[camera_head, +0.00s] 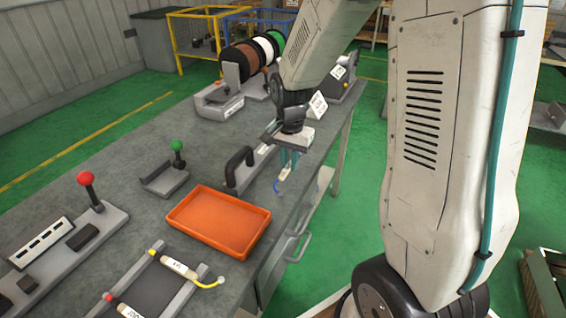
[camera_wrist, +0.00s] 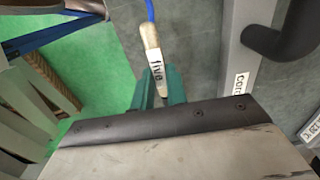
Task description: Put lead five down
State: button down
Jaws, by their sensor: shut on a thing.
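Lead five is a pale tag marked "five" (camera_wrist: 155,68) with a blue wire (camera_wrist: 150,10) at its far end. In the head view its blue end (camera_head: 277,186) hangs below my gripper (camera_head: 288,163). In the wrist view the teal fingers of my gripper (camera_wrist: 158,84) are shut around the near part of the tag. The lead is close to the right edge of the grey bench (camera_head: 135,218); its exact height over the bench is hard to tell.
An orange tray (camera_head: 185,222), empty, lies left of my gripper. A fixture with a black handle (camera_head: 238,168) stands just beside it. A rack with labelled leads (camera_head: 180,267) is nearer. Red-knobbed (camera_head: 86,180) and green-knobbed (camera_head: 177,147) fixtures stand left. Wire spools (camera_head: 240,60) stand behind.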

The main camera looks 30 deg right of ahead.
jog(key=w, duration=0.3)
jog(key=shift+w+d+f, duration=0.15)
jog(key=shift+w+d, duration=0.05)
jog(key=shift+w, duration=0.1)
jog(key=shift+f, duration=1.75)
jog(key=shift+f, duration=0.1)
jog(key=c, duration=1.4)
grip_release()
